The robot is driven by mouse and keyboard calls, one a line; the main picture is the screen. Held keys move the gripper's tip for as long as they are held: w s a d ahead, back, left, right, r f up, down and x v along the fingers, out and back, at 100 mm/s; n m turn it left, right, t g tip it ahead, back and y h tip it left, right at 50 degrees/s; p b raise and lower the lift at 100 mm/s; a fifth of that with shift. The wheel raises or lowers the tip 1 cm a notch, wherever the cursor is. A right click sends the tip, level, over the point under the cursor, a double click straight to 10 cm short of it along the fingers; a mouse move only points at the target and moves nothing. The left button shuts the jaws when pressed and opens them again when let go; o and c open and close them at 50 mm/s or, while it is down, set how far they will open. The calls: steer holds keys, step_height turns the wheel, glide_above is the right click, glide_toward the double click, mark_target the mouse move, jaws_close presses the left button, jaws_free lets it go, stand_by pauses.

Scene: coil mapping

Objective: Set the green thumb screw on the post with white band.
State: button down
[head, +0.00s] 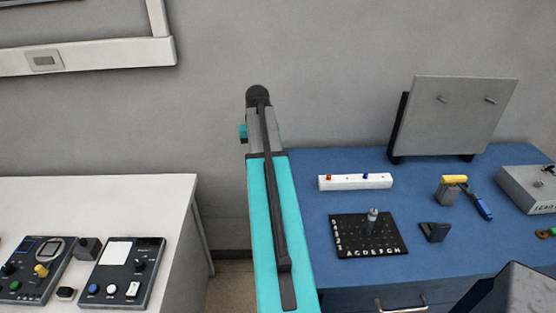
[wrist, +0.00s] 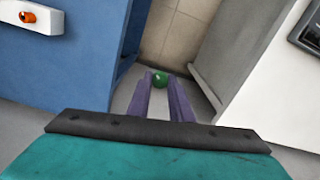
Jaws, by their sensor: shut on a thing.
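My gripper (wrist: 160,85) shows in the wrist view with its two purple fingers shut on the green thumb screw (wrist: 160,78). The screw is held at the fingertips, above the gap between the blue table and the white table. In the head view my arm hides the gripper and the screw. Two short pegs, a left one (head: 442,99) and a right one (head: 490,101), stick out of an upright grey panel (head: 450,125). A grey upright piece (head: 373,217) stands on a black lettered board (head: 350,246). I cannot make out which post has a white band.
Control boxes stand on the white table (head: 120,200) at left.

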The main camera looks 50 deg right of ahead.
steer(key=w+a+f+n+b, duration=0.1)
steer(key=w+a+n, duration=0.3)
steer(key=a, duration=0.7)
steer(key=w+a+f+n+b, duration=0.1)
steer(key=w+a+n, duration=0.35)
steer(key=a, duration=0.75)
steer(key=w+a+f+n+b, duration=0.1)
steer(key=w+a+b, duration=0.1)
steer(key=w+a, duration=0.7)
steer(key=s+a+f+n, duration=0.1)
steer(key=a+n, duration=0.3)
steer(key=a, duration=1.2)
steer(key=shift+s+f+b, duration=0.3)
steer(key=shift+s+b, duration=0.15)
steer(key=shift+s, duration=0.15)
